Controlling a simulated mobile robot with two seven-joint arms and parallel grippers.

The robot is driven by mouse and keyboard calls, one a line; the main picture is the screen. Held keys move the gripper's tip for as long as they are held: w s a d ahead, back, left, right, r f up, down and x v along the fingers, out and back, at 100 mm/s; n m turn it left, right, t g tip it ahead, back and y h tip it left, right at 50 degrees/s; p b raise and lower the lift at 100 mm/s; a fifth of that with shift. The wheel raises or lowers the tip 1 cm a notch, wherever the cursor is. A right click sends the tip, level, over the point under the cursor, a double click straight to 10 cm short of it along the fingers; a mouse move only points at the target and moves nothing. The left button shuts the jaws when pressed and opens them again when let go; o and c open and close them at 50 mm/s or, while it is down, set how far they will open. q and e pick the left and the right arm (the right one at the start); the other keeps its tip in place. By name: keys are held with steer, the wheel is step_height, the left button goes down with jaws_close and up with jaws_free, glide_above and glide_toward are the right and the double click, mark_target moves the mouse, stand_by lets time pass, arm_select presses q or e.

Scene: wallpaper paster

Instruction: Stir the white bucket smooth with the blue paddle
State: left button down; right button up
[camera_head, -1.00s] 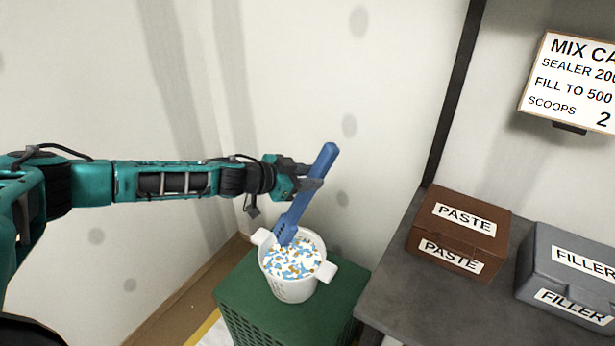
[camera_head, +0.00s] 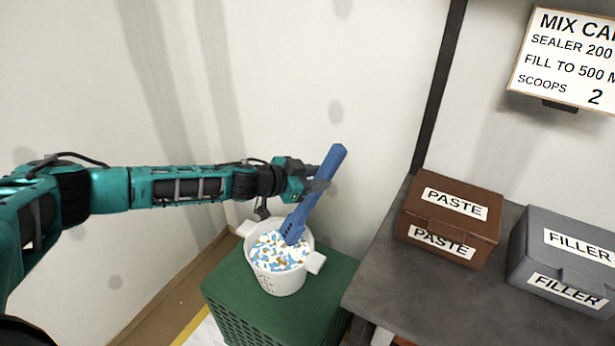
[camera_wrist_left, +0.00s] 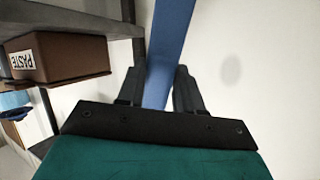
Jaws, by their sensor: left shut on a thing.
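The white bucket (camera_head: 276,283) stands on a green crate and has a lug on each side. Its contents (camera_head: 272,254) are white with scattered blue and orange-brown specks. The blue paddle (camera_head: 328,166) leans to the upper right, its lower end in the contents near the bucket's far right rim. My left gripper (camera_head: 318,184) is shut on the paddle's shaft above the bucket. In the left wrist view the paddle (camera_wrist_left: 168,50) runs between the two dark fingers. The paddle's tip is hidden in the mix. My right gripper is in neither view.
The green crate (camera_head: 238,298) is beside a dark grey bench (camera_head: 385,290). A brown PASTE box (camera_head: 470,228) and a grey FILLER box (camera_head: 570,262) stand on the bench. A mix card (camera_head: 565,58) hangs above. A pale wall is close behind my left arm.

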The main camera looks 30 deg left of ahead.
mark_target(304, 204)
arm_select(q)
steer(key=a+f+b, duration=0.1)
steer(key=f, duration=0.1)
steer(key=f+b, duration=0.1)
steer(key=f, duration=0.1)
steer(key=s+a+f+b, duration=0.1)
steer(key=f+b, duration=0.1)
steer(key=shift+a+f, duration=0.3)
steer(key=shift+s+a+f+b, duration=0.2)
steer(key=shift+f+b, duration=0.2)
steer(key=shift+f, duration=0.15)
steer(key=shift+s+a+f+b, duration=0.1)
steer(key=shift+a+f+b, duration=0.1)
steer(key=shift+f+b, duration=0.25)
steer(key=shift+f, duration=0.1)
